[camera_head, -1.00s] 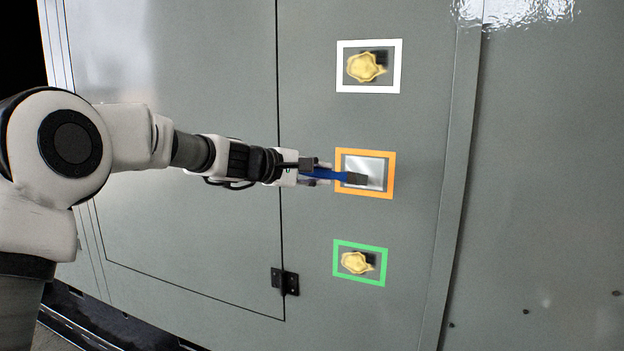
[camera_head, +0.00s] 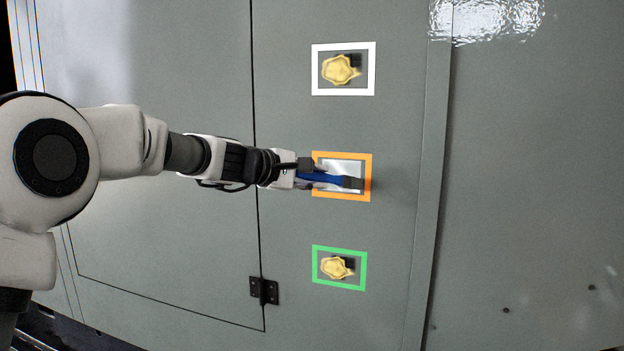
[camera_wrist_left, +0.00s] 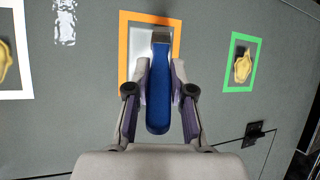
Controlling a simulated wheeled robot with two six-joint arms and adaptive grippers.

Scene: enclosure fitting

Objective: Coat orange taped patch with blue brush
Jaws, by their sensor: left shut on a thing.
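The orange taped frame (camera_head: 367,177) is on the grey cabinet wall, between a white one and a green one. Inside it is a shiny silvery patch (camera_head: 350,168). My left gripper (camera_head: 307,177) is shut on the blue brush (camera_head: 325,180), whose dark bristle end lies over the right part of the patch. In the left wrist view the brush (camera_wrist_left: 158,100) points up between the fingers, its tip near the top tape edge. I cannot tell whether the bristles touch the surface. My right gripper is not in view.
A white taped frame (camera_head: 343,94) above and a green taped frame (camera_head: 340,286) below each hold a yellow blob with a dark spot. A black hinge (camera_head: 264,290) sits at the lower door seam. A raised vertical edge (camera_head: 432,180) runs right of the frames.

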